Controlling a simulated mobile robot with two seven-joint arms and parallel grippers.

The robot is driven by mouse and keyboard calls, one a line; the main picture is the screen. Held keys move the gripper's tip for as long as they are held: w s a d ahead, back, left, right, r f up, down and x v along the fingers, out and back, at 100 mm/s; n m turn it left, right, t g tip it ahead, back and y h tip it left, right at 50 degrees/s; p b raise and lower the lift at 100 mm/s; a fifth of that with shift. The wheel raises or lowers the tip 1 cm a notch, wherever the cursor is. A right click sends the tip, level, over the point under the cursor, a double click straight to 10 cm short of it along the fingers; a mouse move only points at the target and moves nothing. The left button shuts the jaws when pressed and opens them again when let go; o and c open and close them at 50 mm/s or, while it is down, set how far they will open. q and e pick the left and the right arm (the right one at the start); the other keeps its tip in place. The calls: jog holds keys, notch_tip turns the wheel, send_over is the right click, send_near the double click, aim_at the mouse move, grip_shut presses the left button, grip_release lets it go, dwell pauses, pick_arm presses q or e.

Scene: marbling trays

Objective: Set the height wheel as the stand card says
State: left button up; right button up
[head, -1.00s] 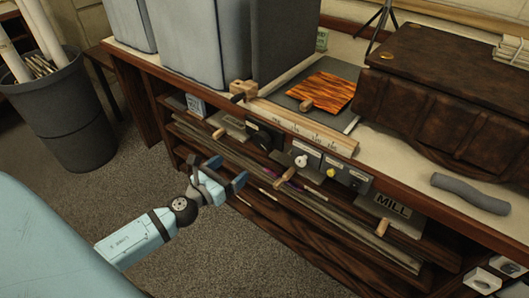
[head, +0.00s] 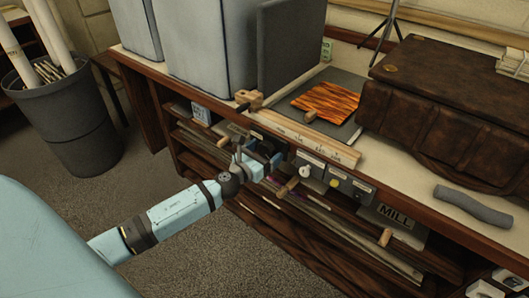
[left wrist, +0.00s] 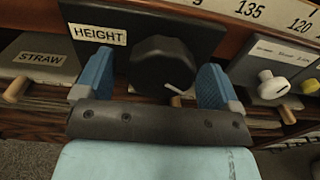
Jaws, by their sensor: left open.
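The height wheel (left wrist: 163,68) is a black knob with a white pointer line, below and right of a "HEIGHT" label (left wrist: 97,34) in the left wrist view. The white line points toward the lower right. My left gripper (left wrist: 155,82) is open, its blue fingers on either side of the wheel. I cannot tell whether they touch it. In the head view the left gripper (head: 264,160) is at the shelf front and hides the wheel. A wooden scale (head: 305,135) with printed numbers lies along the bench edge; "135" and "120" show in the left wrist view. I cannot make out the stand card. My right gripper is not in view.
A white knob (head: 305,171) and a yellow button (head: 334,183) sit on panels right of the wheel. An orange marbled sheet (head: 325,101) lies on the bench.

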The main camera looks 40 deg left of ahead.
pick_arm(q)
jog(key=c, duration=0.9)
jog(key=shift+n, duration=0.3)
